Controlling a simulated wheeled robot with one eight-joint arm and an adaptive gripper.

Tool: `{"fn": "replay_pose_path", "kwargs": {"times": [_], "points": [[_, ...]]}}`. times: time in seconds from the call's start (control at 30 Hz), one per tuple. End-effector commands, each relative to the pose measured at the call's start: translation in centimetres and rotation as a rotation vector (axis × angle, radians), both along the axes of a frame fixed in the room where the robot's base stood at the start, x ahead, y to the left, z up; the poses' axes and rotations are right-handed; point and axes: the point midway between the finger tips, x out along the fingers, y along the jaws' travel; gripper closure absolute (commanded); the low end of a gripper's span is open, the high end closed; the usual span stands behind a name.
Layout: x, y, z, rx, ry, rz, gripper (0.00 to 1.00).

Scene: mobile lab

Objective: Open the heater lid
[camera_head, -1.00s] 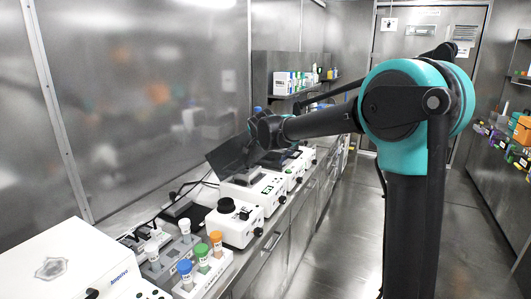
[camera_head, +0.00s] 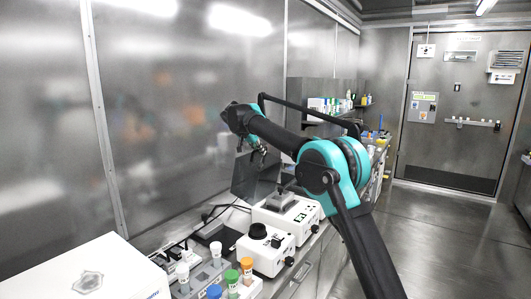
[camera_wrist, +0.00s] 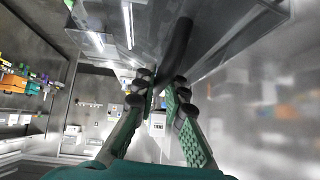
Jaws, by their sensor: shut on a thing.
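The heater (camera_head: 310,208) is a white box with a grey top plate on the bench, in the middle of the head view. Its dark see-through lid (camera_head: 243,182) stands raised, steeply tilted at the heater's back left. My gripper (camera_head: 259,152) is at the upper part of the lid. In the wrist view my gripper (camera_wrist: 164,88) is shut on the lid's black curved handle (camera_wrist: 179,42). The glassy lid panel (camera_wrist: 235,38) spreads above and right of the fingers. The exact contact is partly hidden by the finger pads.
A white device with a black knob (camera_head: 266,248) stands in front of the heater. A rack with coloured-capped tubes (camera_head: 243,283) and a large white box (camera_head: 75,275) are nearer. A metal wall (camera_head: 190,120) is close behind the lid. The floor at right (camera_head: 450,240) is clear.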

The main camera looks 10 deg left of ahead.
Motion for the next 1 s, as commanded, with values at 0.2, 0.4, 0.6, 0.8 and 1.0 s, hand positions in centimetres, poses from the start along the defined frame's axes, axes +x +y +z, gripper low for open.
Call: {"fn": "replay_pose_path", "kwargs": {"times": [0.2,0.4,0.6,0.8,1.0], "points": [[0.4,1.1,-0.3,0.004,0.002,-0.001,1.00],[0.5,1.5,-0.4,0.005,0.001,-0.001,1.00],[0.5,1.5,-0.4,0.005,0.001,-0.001,1.00],[0.5,1.5,-0.4,0.005,0.001,-0.001,1.00],[0.5,1.5,-0.4,0.005,0.001,-0.001,0.67]]}}
